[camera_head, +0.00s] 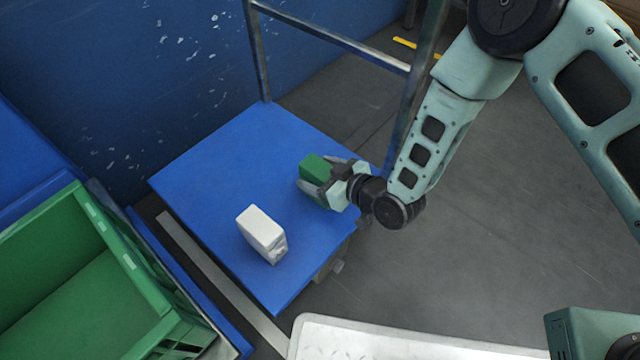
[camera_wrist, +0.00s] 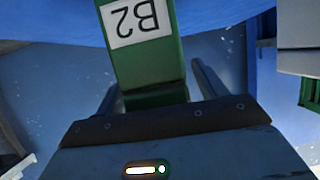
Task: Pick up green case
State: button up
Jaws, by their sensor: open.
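The green case (camera_head: 314,168) stands on the blue platform (camera_head: 215,165), toward its right side. In the wrist view the case (camera_wrist: 150,62) carries a white label reading B2, seen upside down. My gripper (camera_head: 322,180) is at the case, with one finger on each side of it. In the wrist view the fingers of my gripper (camera_wrist: 153,88) stand apart from the case with gaps on both sides. The lower part of the case is partly hidden by my gripper.
A white case (camera_head: 262,232) stands on the platform to the left and nearer. A green crate (camera_head: 150,275) is at the lower left. A metal frame (camera_head: 335,38) rises behind the platform. A white tray (camera_head: 390,345) lies at the bottom. The platform's left part is clear.

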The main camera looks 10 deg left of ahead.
jog(key=c, duration=1.2)
